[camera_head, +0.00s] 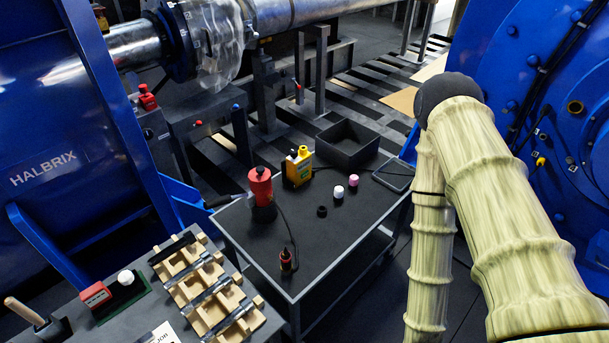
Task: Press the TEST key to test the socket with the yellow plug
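A small yellow plug (540,161) sits at a socket on the face of the blue motor housing (510,60) at the right. Other dark sockets with leads are around it. A yellow handheld device (298,167) with a dark front stands on the black-topped cart; its markings are too small to read, and I cannot make out a TEST key on it. My sleeved arm rises from the lower right, bends at a dark joint, and runs down out of the picture. My gripper is not in view.
The cart top (335,225) also holds a red-and-black tool (261,187), a small red-capped item (286,260), small caps and an open black bin (347,143). A bench (145,312) with a wooden rack (207,285) is at lower left. My arm stands between cart and motor.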

